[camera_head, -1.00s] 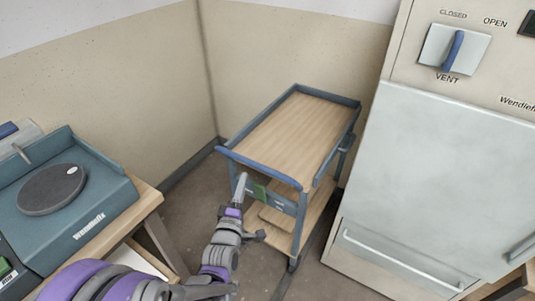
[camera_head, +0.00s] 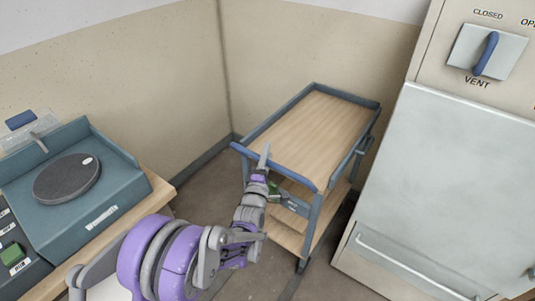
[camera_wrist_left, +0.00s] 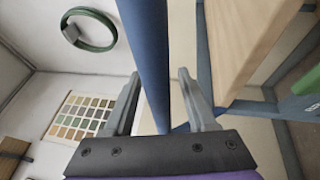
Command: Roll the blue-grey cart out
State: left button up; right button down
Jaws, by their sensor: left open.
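The blue-grey cart (camera_head: 312,129) stands in the corner between the wall and the big pale cabinet. It has wooden shelves and a blue handle bar (camera_head: 276,167) along its near edge. My left gripper (camera_head: 265,160) is at the left part of this bar. In the left wrist view the open left gripper (camera_wrist_left: 158,100) has one finger on each side of the blue bar (camera_wrist_left: 149,60), which runs between them. I cannot tell whether the fingers touch it. The cart's wooden top (camera_wrist_left: 250,40) shows at the right there. My right gripper is not in view.
The pale cabinet (camera_head: 445,175) with a vent lever (camera_head: 485,54) stands close to the cart's right. A bench with a teal wheel machine (camera_head: 80,185) is at the left. Some floor (camera_head: 205,190) is bare between bench and cart.

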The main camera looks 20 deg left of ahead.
pick_arm(q)
jog(key=shift+w, duration=0.2)
jog(key=shift+c, duration=0.4)
grip_shut()
dwell(1.0)
